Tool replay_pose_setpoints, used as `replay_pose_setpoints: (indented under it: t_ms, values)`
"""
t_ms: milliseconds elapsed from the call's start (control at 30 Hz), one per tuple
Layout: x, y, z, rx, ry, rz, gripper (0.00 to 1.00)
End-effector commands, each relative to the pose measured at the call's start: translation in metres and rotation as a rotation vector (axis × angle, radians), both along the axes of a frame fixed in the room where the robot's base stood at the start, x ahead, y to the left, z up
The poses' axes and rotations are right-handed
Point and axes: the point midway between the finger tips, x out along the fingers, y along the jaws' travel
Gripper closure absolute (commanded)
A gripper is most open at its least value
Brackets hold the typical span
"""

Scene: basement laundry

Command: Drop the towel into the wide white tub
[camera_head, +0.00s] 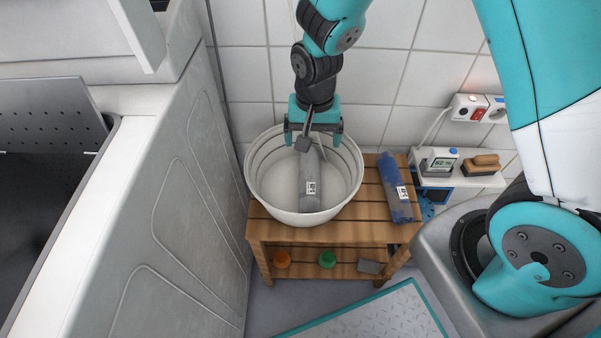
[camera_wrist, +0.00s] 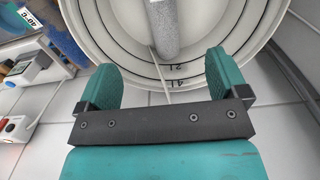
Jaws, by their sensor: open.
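The wide white tub (camera_head: 262,196) stands on a wooden slatted bench. A grey rolled towel (camera_head: 310,172) with a white label lies inside the tub, sloping along its inner side. In the wrist view, the grey roll (camera_wrist: 164,30) lies inside the tub's ringed wall (camera_wrist: 115,45). My gripper (camera_head: 313,140) is above the back rim of the tub, open and empty, apart from the grey roll. In the wrist view, its two teal fingers (camera_wrist: 167,75) stand wide with nothing between them. A blue roll (camera_head: 393,187) with a white label lies on the bench, right of the tub.
The wooden bench (camera_head: 330,232) has a lower shelf with an orange item (camera_head: 282,259), a green item (camera_head: 327,259) and a grey block (camera_head: 370,267). A small wall shelf (camera_head: 460,180) holds a display device and a brush. A tiled wall is close behind.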

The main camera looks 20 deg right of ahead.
Motion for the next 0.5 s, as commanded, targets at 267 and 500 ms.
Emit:
replay_pose_setpoints:
  t_ms: [267, 500]
  values:
    - [0.000, 0.000, 0.073, 0.001, -0.004, 0.000, 0.08]
    - [0.000, 0.000, 0.102, 0.001, -0.001, 0.000, 0.08]
